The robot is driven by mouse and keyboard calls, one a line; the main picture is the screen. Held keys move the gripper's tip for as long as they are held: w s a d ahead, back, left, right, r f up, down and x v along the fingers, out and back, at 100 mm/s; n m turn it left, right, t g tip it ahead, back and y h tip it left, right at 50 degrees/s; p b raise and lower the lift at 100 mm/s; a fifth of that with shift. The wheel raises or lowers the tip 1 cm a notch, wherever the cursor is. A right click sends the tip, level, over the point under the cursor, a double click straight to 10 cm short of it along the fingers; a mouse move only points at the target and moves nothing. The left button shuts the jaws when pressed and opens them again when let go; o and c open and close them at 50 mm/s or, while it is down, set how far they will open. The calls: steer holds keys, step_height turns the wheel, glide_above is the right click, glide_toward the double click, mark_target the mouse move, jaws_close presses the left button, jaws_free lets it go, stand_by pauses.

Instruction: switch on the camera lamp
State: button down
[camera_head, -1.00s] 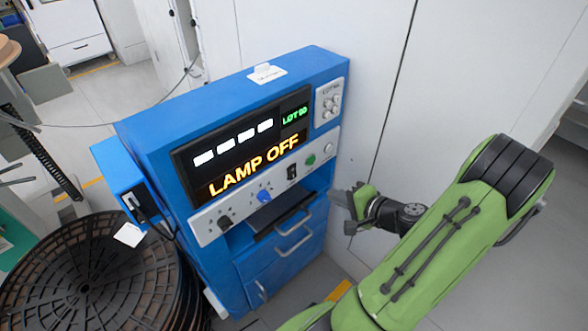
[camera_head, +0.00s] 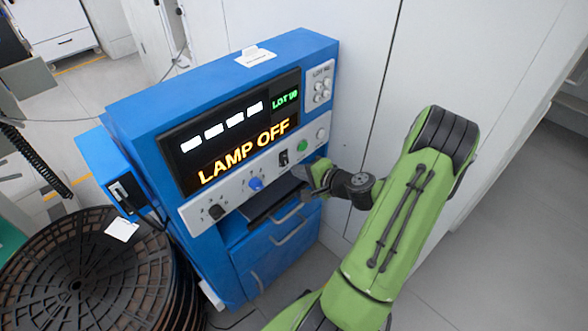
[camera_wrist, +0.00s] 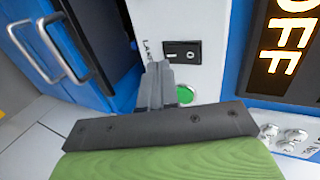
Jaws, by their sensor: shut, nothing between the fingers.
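The blue station (camera_head: 130,100) has a display (camera_head: 240,137) reading "LAMP OFF" in orange. On the pale control strip below it is a black rocker switch (camera_head: 284,158). In the wrist view the rocker switch (camera_wrist: 182,53) has lettering beside it that looks like "LAMP". A green button (camera_head: 302,146) sits beside the switch, and in the wrist view it (camera_wrist: 185,94) is partly behind my fingers. My gripper (camera_head: 308,174) is shut and empty in front of the strip. In the wrist view my fingertips (camera_wrist: 157,66) are just beside the switch; I cannot tell whether they touch the panel.
A blue knob (camera_head: 255,184) and a black knob (camera_head: 216,212) are on the strip's left part. Below it are a dark recess and drawers with handles (camera_head: 293,230). Several stacked black reels (camera_head: 75,285) stand at left. White wall panels (camera_head: 375,60) stand at right.

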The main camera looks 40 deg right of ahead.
mark_target(285, 160)
steer(key=shift+w+f, duration=0.15)
steer(key=shift+w, duration=1.15)
steer(key=shift+w+f, duration=0.1)
steer(key=shift+w, duration=0.1)
steer(key=shift+r+p, duration=0.5)
steer(key=shift+r, duration=0.45)
steer(key=shift+f, duration=0.1)
